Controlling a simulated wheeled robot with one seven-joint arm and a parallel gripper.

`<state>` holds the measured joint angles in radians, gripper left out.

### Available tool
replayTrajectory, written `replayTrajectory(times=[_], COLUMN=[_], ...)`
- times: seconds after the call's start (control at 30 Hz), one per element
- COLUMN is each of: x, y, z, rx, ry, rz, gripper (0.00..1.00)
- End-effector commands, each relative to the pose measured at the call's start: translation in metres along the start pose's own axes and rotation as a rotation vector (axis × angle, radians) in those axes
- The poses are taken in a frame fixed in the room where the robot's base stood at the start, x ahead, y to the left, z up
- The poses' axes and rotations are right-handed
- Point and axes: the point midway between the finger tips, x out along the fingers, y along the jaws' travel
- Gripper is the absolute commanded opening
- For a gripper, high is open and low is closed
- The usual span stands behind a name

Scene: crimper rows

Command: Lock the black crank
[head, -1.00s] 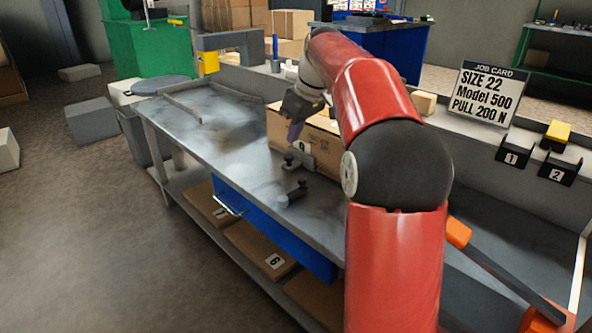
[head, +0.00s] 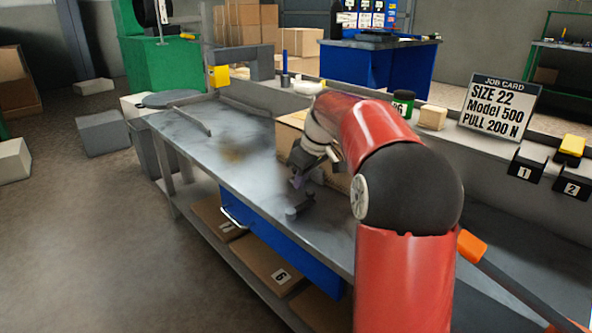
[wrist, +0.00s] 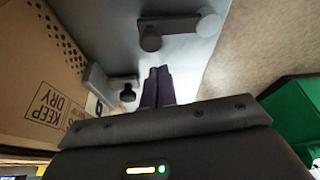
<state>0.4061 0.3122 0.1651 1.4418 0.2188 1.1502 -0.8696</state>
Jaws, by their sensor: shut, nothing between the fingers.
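A dark bar with a rounded knob, which appears to be the black crank (head: 299,212), lies on the grey workbench (head: 225,165) near its front edge. In the wrist view the bar and round knob (wrist: 150,38) show just beyond my fingertips. A grey bracket (wrist: 97,80) with a smaller black knob (wrist: 127,94) is left of my fingers. My gripper (head: 297,184) is low over the bench, behind the crank. In the wrist view its dark purple fingers (wrist: 158,75) are together and empty. I cannot tell whether they touch anything.
A cardboard box (wrist: 50,90) stands close beside my gripper. A job card (head: 497,105) and two numbered black bins (head: 526,168) are at right. A blue drawer (head: 275,245) sits under the bench. The bench's left part is mostly clear.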

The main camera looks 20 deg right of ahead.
Motion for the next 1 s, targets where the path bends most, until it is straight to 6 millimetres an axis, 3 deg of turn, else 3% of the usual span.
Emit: replayTrajectory(times=[0.2, 1.0], x=[-0.001, -0.004], y=[-0.001, 0.000], z=[0.013, 0.018], rx=[0.000, 0.067], ry=[0.000, 0.000], rz=[-0.003, 0.023], gripper=[0.00, 0.00])
